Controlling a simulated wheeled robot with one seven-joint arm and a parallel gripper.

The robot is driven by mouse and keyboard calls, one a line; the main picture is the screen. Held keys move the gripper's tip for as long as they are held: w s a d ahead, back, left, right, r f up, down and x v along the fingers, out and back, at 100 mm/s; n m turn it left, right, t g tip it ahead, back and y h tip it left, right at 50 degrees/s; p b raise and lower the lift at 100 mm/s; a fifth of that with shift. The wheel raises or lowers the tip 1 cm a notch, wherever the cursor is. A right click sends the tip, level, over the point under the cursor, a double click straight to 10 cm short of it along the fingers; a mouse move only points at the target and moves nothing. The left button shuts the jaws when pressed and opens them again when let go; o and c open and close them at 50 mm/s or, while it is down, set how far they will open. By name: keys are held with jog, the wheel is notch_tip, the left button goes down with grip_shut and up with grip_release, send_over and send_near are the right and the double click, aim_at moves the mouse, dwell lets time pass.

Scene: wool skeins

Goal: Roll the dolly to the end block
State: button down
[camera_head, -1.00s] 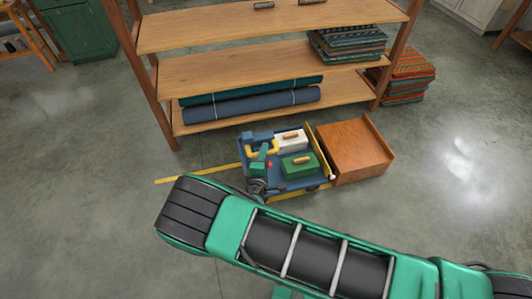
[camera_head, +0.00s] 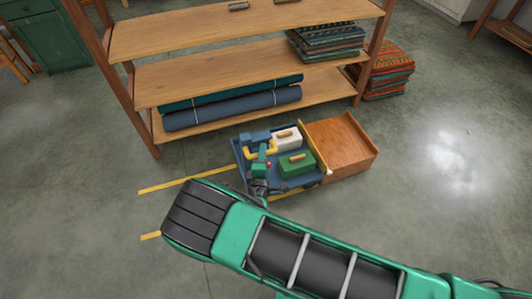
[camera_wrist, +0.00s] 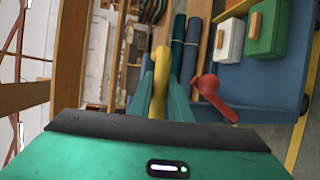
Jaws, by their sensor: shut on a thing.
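The blue dolly (camera_head: 243,154) stands on the floor, carrying a white box (camera_head: 286,141) and a green box (camera_head: 294,164). Its curved yellow handle (camera_head: 271,149) also shows in the wrist view (camera_wrist: 160,75), between my two teal fingers. My gripper (camera_head: 260,162) is shut on that handle at the dolly's left side. The end block (camera_head: 343,143), an orange-brown wooden piece, lies right beside the dolly's right edge. A thin yellow strip (camera_head: 312,146) runs along where they meet. I cannot tell whether they touch. A red lever (camera_wrist: 212,92) sits near the handle.
Yellow floor lines (camera_head: 185,181) run left from the dolly. A wooden shelf (camera_head: 205,83) with rolled cloths (camera_head: 232,108) and folded textiles (camera_head: 325,43) stands behind. A patterned stack (camera_head: 388,72) sits on the floor at its right. Floor at right and lower left is clear.

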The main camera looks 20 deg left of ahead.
jog(key=c, duration=1.6)
grip_release()
jog(key=shift+d+f, duration=0.1)
jog(key=shift+d, duration=0.05)
jog(key=shift+c, duration=0.2)
jog(key=shift+s, duration=0.1)
jog(key=shift+s, duration=0.1)
jog(key=v, duration=1)
jog(key=shift+s, duration=0.2)
